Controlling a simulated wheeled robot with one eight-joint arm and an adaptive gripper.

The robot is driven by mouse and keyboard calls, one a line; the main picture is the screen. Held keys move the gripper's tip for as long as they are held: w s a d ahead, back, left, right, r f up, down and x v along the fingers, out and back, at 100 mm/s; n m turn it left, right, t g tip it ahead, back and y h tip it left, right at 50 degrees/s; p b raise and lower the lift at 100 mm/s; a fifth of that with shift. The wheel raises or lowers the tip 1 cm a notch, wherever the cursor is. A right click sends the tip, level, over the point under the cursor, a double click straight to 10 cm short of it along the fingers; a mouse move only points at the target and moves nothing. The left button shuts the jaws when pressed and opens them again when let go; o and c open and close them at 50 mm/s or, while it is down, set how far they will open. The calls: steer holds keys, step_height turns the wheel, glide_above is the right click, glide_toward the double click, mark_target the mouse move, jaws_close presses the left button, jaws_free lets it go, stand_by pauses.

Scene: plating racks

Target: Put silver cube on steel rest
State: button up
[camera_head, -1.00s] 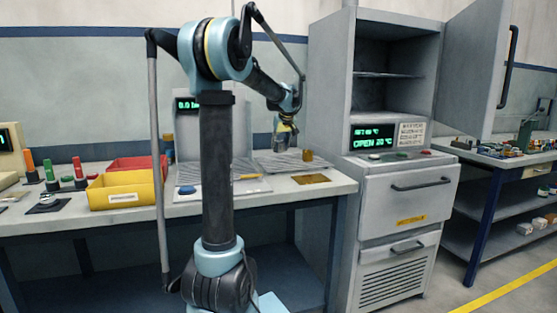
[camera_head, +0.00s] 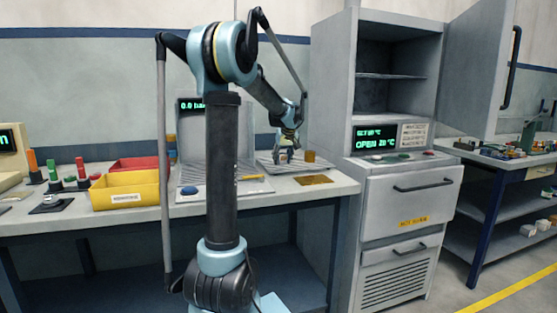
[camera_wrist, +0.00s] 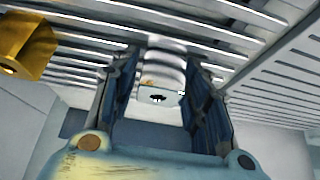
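My gripper (camera_head: 285,158) is low over the right slatted metal rack (camera_head: 265,165) on the bench. In the wrist view its two blue-dark fingers (camera_wrist: 158,92) stand apart, on either side of a small silver block (camera_wrist: 158,97) with a dark mark, which I take as the silver cube. There is a gap at the left finger; the right finger is very close, and contact cannot be made out. The cube is too small to make out in the head view. Pale slats (camera_wrist: 80,50) lie behind it. I cannot tell for sure which surface is the steel rest.
A gold piece (camera_head: 309,156) stands right of my gripper and also shows in the wrist view (camera_wrist: 28,45). A flat gold plate (camera_head: 314,180) lies in front. Yellow (camera_head: 124,196) and red (camera_head: 135,164) bins stand left. An open oven cabinet (camera_head: 400,90) stands right.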

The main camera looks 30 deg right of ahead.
stand_by(0.3)
steer(key=v, duration=1.2)
steer(key=shift+r, duration=0.1)
steer(key=shift+s+a, duration=0.1)
steer(key=shift+s, duration=0.05)
